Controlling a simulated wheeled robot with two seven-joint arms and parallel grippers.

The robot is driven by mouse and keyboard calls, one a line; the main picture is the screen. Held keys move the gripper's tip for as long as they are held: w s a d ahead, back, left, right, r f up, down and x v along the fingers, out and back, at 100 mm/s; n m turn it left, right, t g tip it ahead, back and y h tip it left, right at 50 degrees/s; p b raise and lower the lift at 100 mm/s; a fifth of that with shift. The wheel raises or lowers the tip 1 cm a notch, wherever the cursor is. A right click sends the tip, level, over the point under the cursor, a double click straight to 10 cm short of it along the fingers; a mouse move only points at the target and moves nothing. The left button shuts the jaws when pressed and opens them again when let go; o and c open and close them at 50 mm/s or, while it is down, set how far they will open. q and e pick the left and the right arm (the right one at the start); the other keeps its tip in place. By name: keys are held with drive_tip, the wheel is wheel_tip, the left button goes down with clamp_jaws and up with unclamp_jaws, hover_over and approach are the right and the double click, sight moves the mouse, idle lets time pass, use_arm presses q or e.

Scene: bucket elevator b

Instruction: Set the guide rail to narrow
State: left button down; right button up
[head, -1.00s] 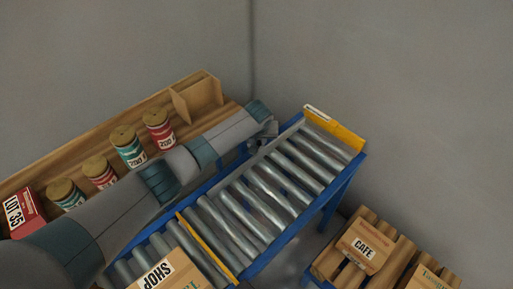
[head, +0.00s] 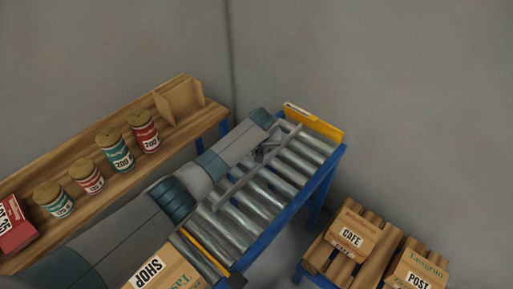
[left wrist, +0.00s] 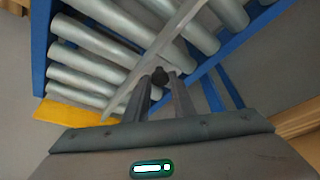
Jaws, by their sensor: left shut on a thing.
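The guide rail is a thin grey bar (head: 236,185) lying lengthwise over the conveyor rollers, set in from the conveyor's left edge. It also crosses the left wrist view (left wrist: 163,50) diagonally. My left gripper (head: 267,152) reaches over the conveyor's left side to the rail. In the left wrist view, its two fingers (left wrist: 161,80) are shut on a small dark knob (left wrist: 158,74) beside the rail. My left arm hides part of the conveyor's left side.
A yellow end stop (head: 314,122) closes the conveyor's far end. A SHOP box (head: 165,272) is at the near end, before a yellow bar (head: 205,256). A wooden shelf (head: 75,218) with several cans runs left. CAFE (head: 351,236) and POST (head: 417,270) boxes sit at lower right.

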use_arm(q)
drive_tip(key=shift+w+a, duration=0.1)
drive_tip(key=c, duration=1.8)
unclamp_jaws()
drive_tip(key=shift+a, duration=0.1)
drive_tip(key=o, duration=0.3)
drive_tip(key=shift+r, duration=0.1)
drive_tip(key=shift+v, duration=0.85)
drive_tip(key=b+v, duration=0.3)
drive_tip(key=v, duration=1.2)
drive_tip(key=shift+r, duration=0.2)
use_arm(e)
drive_tip(key=f, duration=0.1)
drive_tip(key=a+f, duration=0.1)
drive_tip(key=shift+f, duration=0.4)
drive_tip(key=shift+d, duration=0.3)
use_arm(q)
drive_tip(key=shift+s, duration=0.2)
